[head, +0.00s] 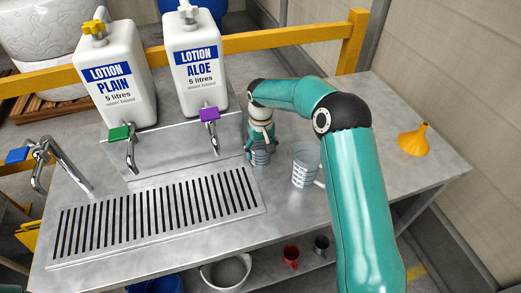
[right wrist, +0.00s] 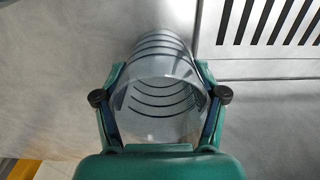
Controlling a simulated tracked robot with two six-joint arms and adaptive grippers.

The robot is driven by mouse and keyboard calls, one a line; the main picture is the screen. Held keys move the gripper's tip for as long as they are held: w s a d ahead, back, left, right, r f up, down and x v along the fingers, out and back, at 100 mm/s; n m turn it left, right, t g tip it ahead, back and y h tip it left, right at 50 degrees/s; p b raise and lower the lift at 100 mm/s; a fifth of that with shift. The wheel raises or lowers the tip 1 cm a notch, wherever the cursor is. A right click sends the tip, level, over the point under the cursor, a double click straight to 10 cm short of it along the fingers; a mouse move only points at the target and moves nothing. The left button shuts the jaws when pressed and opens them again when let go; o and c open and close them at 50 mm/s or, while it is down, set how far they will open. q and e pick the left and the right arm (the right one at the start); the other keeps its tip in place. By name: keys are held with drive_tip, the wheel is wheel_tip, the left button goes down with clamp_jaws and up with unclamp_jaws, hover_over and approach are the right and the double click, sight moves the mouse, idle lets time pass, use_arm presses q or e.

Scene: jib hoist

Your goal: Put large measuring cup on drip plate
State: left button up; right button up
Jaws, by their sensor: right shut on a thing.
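My right gripper (head: 261,143) is shut on a clear measuring cup (head: 261,157) with dark markings, at the right end of the drip plate. In the right wrist view the fingers of the gripper (right wrist: 160,98) press on both sides of the cup (right wrist: 163,70). A second clear measuring cup (head: 304,168) with a handle stands upright on the counter just to the right. It looks larger, but the held cup is partly hidden. The slotted drip plate (head: 155,236) lies bare to the left; it also shows in the right wrist view (right wrist: 250,51). My left gripper is not in view.
Two lotion bottles, plain (head: 118,85) and aloe (head: 197,70), stand above taps behind the plate. A chrome tap (head: 62,165) with a blue handle is at the left.

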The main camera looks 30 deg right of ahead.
drive_tip(key=o, duration=0.7)
drive_tip(key=shift+f, duration=0.15)
drive_tip(key=o, duration=0.4)
drive_tip(key=shift+o, duration=0.2)
